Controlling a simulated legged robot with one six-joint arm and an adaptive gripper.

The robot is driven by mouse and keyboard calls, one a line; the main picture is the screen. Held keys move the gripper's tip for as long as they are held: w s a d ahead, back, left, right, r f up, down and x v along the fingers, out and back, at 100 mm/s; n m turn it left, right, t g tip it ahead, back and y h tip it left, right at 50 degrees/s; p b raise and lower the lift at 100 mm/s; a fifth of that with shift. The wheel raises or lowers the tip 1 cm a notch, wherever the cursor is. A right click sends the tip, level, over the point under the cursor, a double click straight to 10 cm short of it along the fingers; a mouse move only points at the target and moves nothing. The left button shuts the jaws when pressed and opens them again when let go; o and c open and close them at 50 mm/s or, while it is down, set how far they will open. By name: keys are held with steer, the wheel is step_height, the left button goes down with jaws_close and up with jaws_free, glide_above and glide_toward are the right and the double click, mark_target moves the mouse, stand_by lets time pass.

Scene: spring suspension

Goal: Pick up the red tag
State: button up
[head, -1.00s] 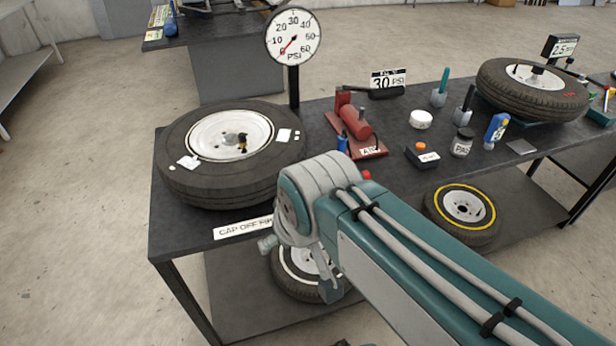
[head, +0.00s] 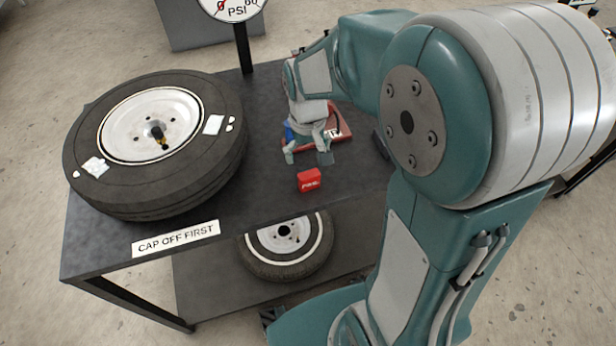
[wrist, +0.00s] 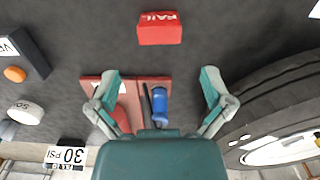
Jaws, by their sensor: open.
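The red tag (head: 309,180) is a small red block with white lettering, lying on the dark tabletop near the front edge. It also shows in the wrist view (wrist: 160,28), top centre, reading "FAIL". My gripper (head: 308,157) is open and empty, just behind the tag and apart from it. In the wrist view its two fingers (wrist: 160,88) are spread wide, with the tag beyond their tips and nothing between them and the tag but bare table.
A large tyre (head: 200,185) lies on the table at left, close to my gripper's side. A "CAP OFF FIRST" label (head: 176,237) marks the front edge. Table around the tag is clear.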

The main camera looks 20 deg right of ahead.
mark_target(310, 173)
step_height(310, 173, down, 3)
steer(key=shift+r, duration=0.15)
steer(key=shift+s+d+f, duration=0.1)
steer(key=shift+d+f, duration=0.1)
steer(key=shift+f, duration=0.45)
step_height(310, 173, down, 4)
steer(key=shift+s+r, duration=0.1)
steer(key=shift+r, duration=0.05)
steer(key=shift+a+f, duration=0.2)
steer(key=shift+f, duration=0.2)
steer(key=shift+a, duration=0.1)
steer(key=c, duration=0.9)
